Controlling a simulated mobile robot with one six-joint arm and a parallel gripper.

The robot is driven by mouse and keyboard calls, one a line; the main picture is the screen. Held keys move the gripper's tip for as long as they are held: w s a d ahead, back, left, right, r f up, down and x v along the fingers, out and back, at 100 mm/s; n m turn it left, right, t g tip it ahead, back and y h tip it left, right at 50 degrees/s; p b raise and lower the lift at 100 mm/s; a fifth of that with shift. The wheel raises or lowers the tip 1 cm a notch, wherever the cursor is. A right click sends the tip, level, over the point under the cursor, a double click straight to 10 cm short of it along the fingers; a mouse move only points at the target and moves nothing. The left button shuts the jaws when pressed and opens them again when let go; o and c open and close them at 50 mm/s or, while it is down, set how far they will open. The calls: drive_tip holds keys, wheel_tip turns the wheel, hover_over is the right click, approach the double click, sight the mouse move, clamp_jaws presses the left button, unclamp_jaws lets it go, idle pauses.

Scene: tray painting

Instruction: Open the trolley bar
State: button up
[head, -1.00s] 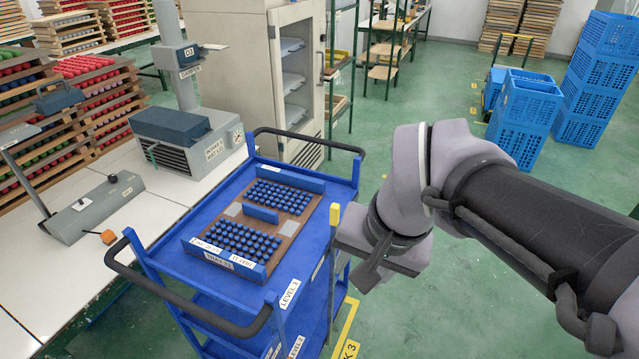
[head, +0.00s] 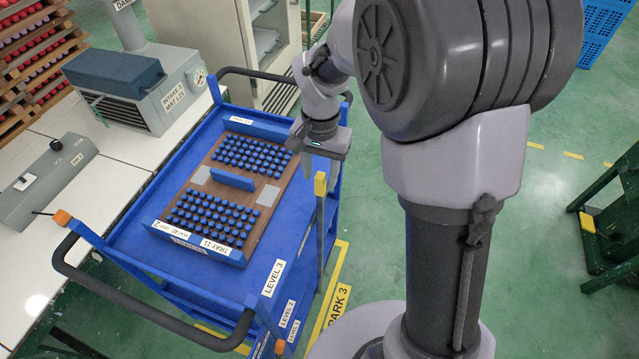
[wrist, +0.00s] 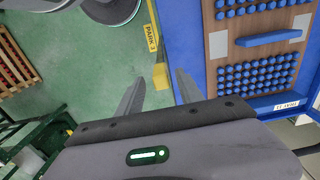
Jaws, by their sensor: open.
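The blue trolley (head: 270,265) stands beside the white bench. Its bar is an upright post with a yellow tip (head: 320,184) at the trolley's right side. My gripper (wrist: 161,76) is open and empty, above the trolley's right edge near the bar. In the wrist view, the yellow tip (wrist: 160,78) shows between the two fingers; I cannot tell how far below them it is, and no contact shows.
A wooden tray (head: 262,222) with several rows of blue pieces lies on the trolley top, close to my gripper. Black handles (head: 150,305) stick out at the trolley's ends. The green floor right of the trolley is mostly clear, with a dark green stand (head: 610,225) farther right.

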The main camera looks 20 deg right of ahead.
wheel_tip(320, 180, down, 3)
drive_tip(key=shift+w+f+b, duration=0.1)
drive_tip(key=shift+b, duration=0.25)
drive_tip(key=shift+c, duration=0.4)
clamp_jaws()
idle(0.8)
